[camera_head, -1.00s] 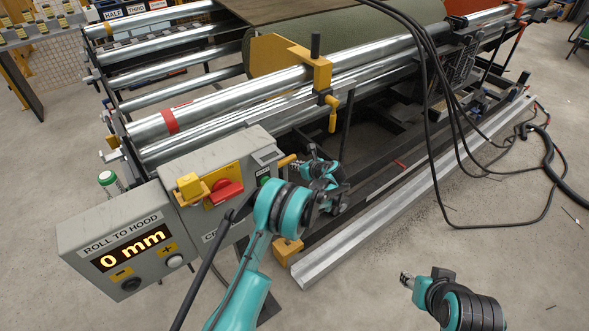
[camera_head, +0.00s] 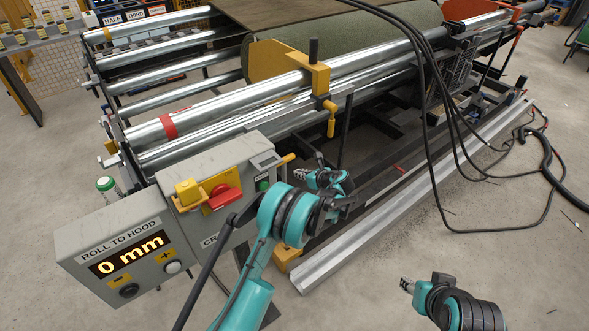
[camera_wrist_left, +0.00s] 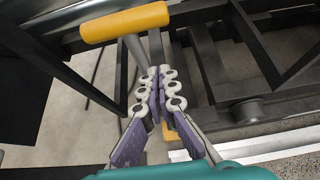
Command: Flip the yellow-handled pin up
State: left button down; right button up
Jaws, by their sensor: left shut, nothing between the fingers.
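The yellow-handled pin's handle (camera_head: 287,159) sticks out at the right end of the grey control box. In the left wrist view the yellow handle (camera_wrist_left: 125,21) lies nearly crosswise at the top, with a grey stem running down from it towards my fingers. My left gripper (camera_head: 298,172) is just below and right of the handle in the head view. In the left wrist view its fingers (camera_wrist_left: 160,72) are together and empty, close to the stem; whether they touch it I cannot tell. My right gripper (camera_head: 404,284) is at the lower right, over open floor, away from the pin.
The control box (camera_head: 110,240) reads 0 mm and has a red switch (camera_head: 222,195). Steel rollers (camera_head: 220,105) and a yellow bracket (camera_head: 318,75) stand behind. A pale metal beam (camera_head: 400,200) lies right of my left gripper. Black cables (camera_head: 428,130) hang at the right.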

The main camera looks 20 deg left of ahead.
pick_arm(q)
jog(key=p+v, duration=0.1)
jog(key=v, duration=0.5)
jog(key=shift+s+p, duration=0.2)
jog(key=shift+p, duration=0.1)
jog(key=shift+d+r, duration=0.1)
jog(key=shift+d, duration=0.05)
